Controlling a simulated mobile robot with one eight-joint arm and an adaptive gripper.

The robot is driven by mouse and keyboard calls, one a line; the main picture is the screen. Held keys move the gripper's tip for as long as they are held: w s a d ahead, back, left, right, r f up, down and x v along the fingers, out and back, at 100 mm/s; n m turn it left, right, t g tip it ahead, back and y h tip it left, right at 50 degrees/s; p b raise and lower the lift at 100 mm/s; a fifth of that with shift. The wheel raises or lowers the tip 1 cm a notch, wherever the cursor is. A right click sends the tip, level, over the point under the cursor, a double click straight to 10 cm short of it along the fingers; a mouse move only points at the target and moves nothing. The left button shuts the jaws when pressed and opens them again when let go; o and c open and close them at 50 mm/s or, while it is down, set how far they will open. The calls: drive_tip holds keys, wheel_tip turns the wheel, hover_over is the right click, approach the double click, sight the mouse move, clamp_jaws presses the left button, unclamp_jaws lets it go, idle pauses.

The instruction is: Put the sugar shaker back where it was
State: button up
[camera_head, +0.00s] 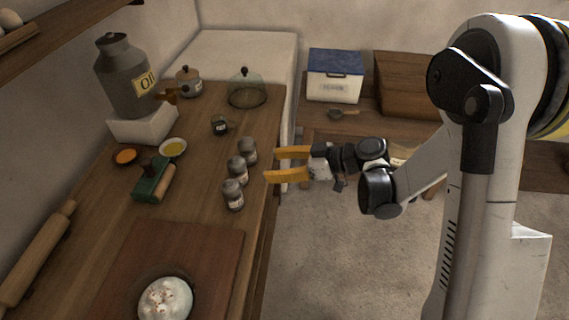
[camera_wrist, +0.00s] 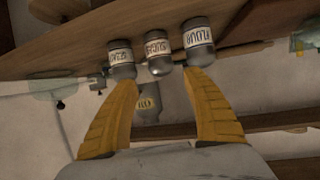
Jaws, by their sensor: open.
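Three grey-lidded glass shakers with white labels stand in a row near the right edge of the wooden counter (camera_head: 200,225): a far one (camera_head: 248,152), a middle one (camera_head: 237,171) and a near one (camera_head: 232,195). I cannot read surely which label says sugar. In the wrist view the three shakers also show, at left (camera_wrist: 120,62), middle (camera_wrist: 157,52) and right (camera_wrist: 198,42). My gripper (camera_head: 270,165) is open and empty, with yellow fingers pointing left at the row from just beyond the counter edge. Its fingertips (camera_wrist: 156,80) appear apart from the shakers.
A small dark labelled pot (camera_head: 220,125), a glass dome (camera_head: 247,90) and a lidded jar (camera_head: 188,81) stand behind the row. Floor right of the counter is open.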

drive_tip(key=s+d+r+m+t+h, duration=0.1)
drive_tip(key=s+d+r+m+h, duration=0.2)
drive_tip(key=d, duration=0.5)
drive_tip(key=s+d+r+m+t+h, duration=0.1)
drive_tip(key=s+d+r+m+h, duration=0.3)
drive_tip(key=s+d+m, duration=0.3)
drive_tip(key=s+d+r+m+t+h, duration=0.2)
drive_tip(key=s+d+r+m+h, duration=0.2)
drive_tip(key=s+d+m+h, duration=0.1)
drive_tip(key=s+d+h, duration=0.1)
drive_tip(key=s+d, duration=0.1)
drive_tip(key=d, duration=0.1)
drive_tip(key=shift+s+d, duration=0.25)
drive_tip(key=shift+d, duration=0.15)
